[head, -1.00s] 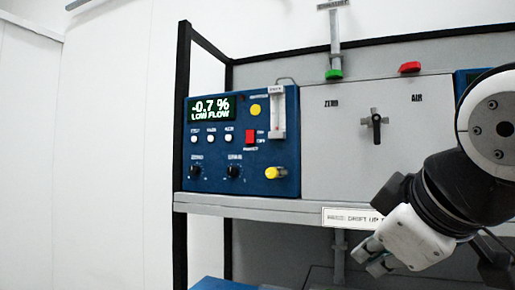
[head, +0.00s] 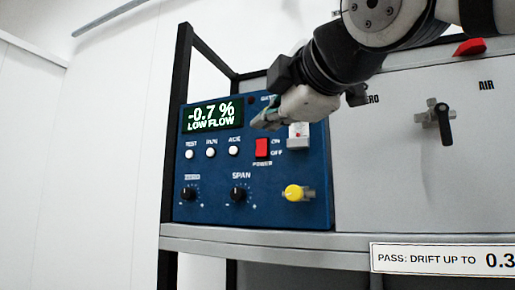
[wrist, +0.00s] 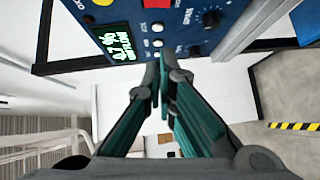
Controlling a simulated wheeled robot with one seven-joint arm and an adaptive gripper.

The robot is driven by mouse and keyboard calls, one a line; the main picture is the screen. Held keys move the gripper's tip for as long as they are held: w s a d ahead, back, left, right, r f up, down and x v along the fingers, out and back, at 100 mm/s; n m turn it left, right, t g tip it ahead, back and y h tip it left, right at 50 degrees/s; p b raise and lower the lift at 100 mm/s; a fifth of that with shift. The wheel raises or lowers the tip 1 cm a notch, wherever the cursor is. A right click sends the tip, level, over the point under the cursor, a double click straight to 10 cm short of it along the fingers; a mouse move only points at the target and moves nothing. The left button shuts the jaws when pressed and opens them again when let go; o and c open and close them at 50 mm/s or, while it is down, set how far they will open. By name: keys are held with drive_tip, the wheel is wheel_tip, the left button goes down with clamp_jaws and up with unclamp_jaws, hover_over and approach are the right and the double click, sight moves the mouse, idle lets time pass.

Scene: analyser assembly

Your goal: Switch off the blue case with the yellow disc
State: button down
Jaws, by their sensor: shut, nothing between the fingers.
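The blue case (head: 310,215) sits on the shelf, and its lit display (head: 212,115) reads "-0.7 % LOW FLOW". Its red power switch (head: 262,148) has ON and OFF marks beside it; I cannot tell which side is pressed. The switch is partly in view at the top of the wrist view (wrist: 157,3). The yellow disc (wrist: 103,2) shows at the wrist view's top edge; in the head view my arm hides it. My gripper (head: 258,122) is shut and empty in front of the case, above the switch in the picture and apparently apart from the panel.
A yellow knob (head: 295,193), several white buttons (head: 211,152) and dark dials (head: 238,195) share the panel. A grey panel with a black valve handle (head: 445,122) stands to the right. A black post (head: 175,130) rises at the left. A label (head: 440,259) hangs on the shelf edge.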

drive_tip(key=shift+w, duration=0.1)
drive_tip(key=p, duration=0.1)
approach(256, 145)
drive_tip(key=shift+w+a+f, duration=0.3)
drive_tip(key=shift+w+a, duration=0.4)
drive_tip(key=shift+w, duration=0.1)
drive_tip(key=shift+w+a+f, duration=0.25)
drive_tip(key=shift+w+a, duration=0.4)
drive_tip(key=shift+w, duration=0.15)
drive_tip(key=shift+w+a+f, duration=0.3)
drive_tip(key=shift+w+a, duration=0.4)
drive_tip(key=shift+w, duration=0.1)
drive_tip(key=shift+w+d, duration=0.1)
